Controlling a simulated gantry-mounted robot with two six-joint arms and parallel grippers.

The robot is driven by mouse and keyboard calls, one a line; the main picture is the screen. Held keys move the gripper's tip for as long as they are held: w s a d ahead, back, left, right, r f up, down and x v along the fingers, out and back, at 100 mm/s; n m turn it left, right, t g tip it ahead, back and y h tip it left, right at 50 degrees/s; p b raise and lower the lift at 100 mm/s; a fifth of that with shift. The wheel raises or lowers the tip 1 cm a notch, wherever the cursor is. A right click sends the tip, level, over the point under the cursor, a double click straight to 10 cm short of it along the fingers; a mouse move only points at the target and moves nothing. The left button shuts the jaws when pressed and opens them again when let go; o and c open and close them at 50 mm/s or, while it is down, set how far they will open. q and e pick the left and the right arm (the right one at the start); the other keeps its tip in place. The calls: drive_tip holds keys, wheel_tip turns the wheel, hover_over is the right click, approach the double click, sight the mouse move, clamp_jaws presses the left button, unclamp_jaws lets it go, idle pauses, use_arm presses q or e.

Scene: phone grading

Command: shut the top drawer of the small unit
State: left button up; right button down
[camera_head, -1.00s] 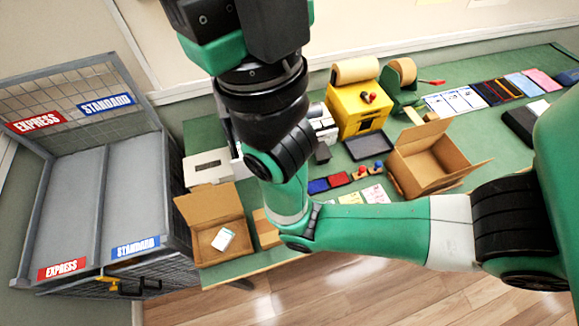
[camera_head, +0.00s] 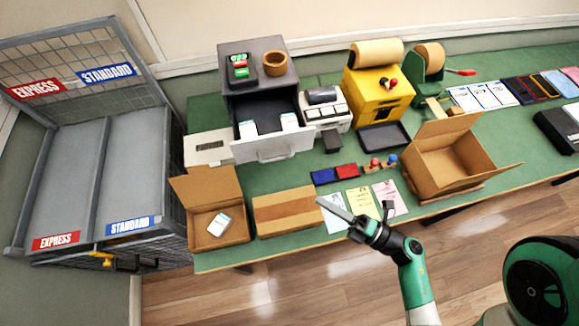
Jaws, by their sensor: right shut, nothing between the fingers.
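The small unit (camera_head: 238,52) is a dark grey cabinet standing at the back left of the green table. Its top drawer (camera_head: 272,146) is pulled out toward the front, with a pale front and a handle. White items (camera_head: 289,121) lie inside the drawer. My right gripper (camera_head: 321,202) is shut and empty. It is over the front of the table, right of a closed brown carton and well apart from the drawer. My left gripper is not in view.
A green-and-red device and a round brown bowl (camera_head: 275,64) stand on the unit. A white-grey machine (camera_head: 326,106) stands close right of the drawer. A closed carton (camera_head: 286,211) and an open box (camera_head: 208,211) lie in front. A wire cage (camera_head: 77,190) is at left.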

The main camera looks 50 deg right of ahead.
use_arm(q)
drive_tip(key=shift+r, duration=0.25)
use_arm(e)
drive_tip(key=w+d+r, duration=0.1)
drive_tip(key=w+r, duration=0.1)
drive_tip(key=w, duration=1.1)
drive_tip(key=shift+d, duration=0.3)
